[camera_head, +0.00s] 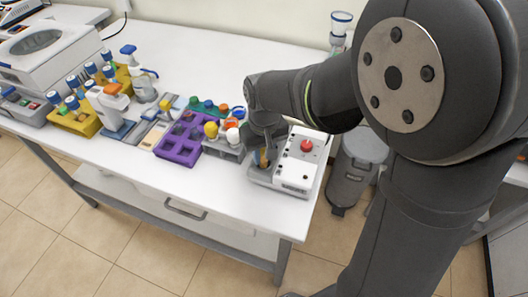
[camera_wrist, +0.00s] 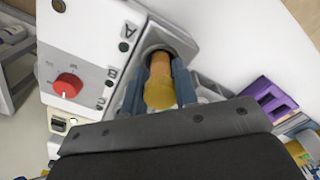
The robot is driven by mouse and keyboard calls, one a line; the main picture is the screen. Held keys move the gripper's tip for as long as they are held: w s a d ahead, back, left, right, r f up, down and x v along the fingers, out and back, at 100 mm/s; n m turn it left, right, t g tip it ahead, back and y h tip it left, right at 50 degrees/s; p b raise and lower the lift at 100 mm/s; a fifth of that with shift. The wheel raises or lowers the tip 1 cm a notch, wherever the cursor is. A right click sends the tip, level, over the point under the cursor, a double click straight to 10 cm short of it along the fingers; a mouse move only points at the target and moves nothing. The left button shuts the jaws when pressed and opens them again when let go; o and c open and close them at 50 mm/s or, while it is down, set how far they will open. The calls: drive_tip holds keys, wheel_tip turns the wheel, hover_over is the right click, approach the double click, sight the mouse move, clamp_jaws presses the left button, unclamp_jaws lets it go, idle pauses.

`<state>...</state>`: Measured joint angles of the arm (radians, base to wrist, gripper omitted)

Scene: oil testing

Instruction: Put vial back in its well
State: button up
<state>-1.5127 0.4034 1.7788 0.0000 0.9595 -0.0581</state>
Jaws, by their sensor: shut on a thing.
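My gripper (camera_wrist: 158,100) is shut on an amber, yellow-capped vial (camera_wrist: 159,88) in the wrist view. The vial's far end is at a round well in the grey block of a white device (camera_wrist: 88,62). How deep the vial sits in the well is hidden. In the head view the vial (camera_head: 263,158) shows as a small yellow spot under my wrist at the device (camera_head: 298,165), near the table's right end. The fingers are mostly hidden there by my wrist.
The device has a red knob (camera_wrist: 68,86). A purple rack (camera_head: 178,145) and a grey rack with coloured caps (camera_head: 223,148) stand left of it. Yellow racks (camera_head: 76,122), pipettes and a white machine (camera_head: 45,45) stand farther left. The table's back middle (camera_head: 195,50) is clear.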

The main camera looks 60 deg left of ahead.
drive_tip(key=o, duration=1)
drive_tip(key=shift+r, duration=0.1)
wheel_tip(320, 180, up, 17)
drive_tip(key=shift+r, duration=0.1)
wheel_tip(320, 180, down, 18)
drive_tip(key=shift+r, duration=0.25)
idle(0.5)
